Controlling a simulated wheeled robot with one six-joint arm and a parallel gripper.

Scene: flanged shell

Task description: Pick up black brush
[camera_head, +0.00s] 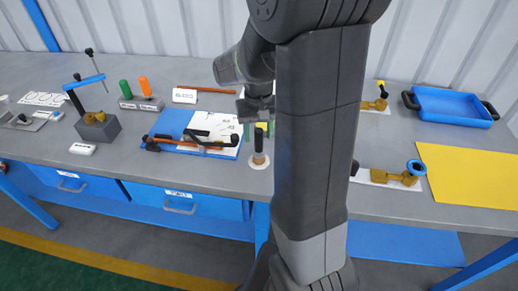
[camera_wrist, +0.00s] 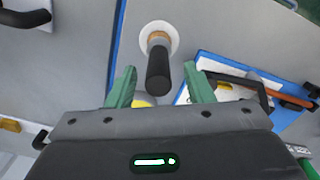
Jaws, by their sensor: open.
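The black brush (camera_head: 259,143) stands upright on a small white disc (camera_head: 259,162) near the front of the grey workbench, its black handle up and a tan wooden part below. In the wrist view the black brush (camera_wrist: 158,70) points its handle toward the camera, with the white disc (camera_wrist: 174,35) around its base. My gripper (camera_wrist: 160,78) is open, with one green finger on each side of the handle's end in that view. I see no clear contact. In the head view my arm hides much of my gripper (camera_head: 258,129).
A blue board (camera_head: 172,124) with papers and tools lies just left of the brush. At right are a brass fitting (camera_head: 402,176), a yellow sheet (camera_head: 470,176) and a blue tray (camera_head: 450,105).

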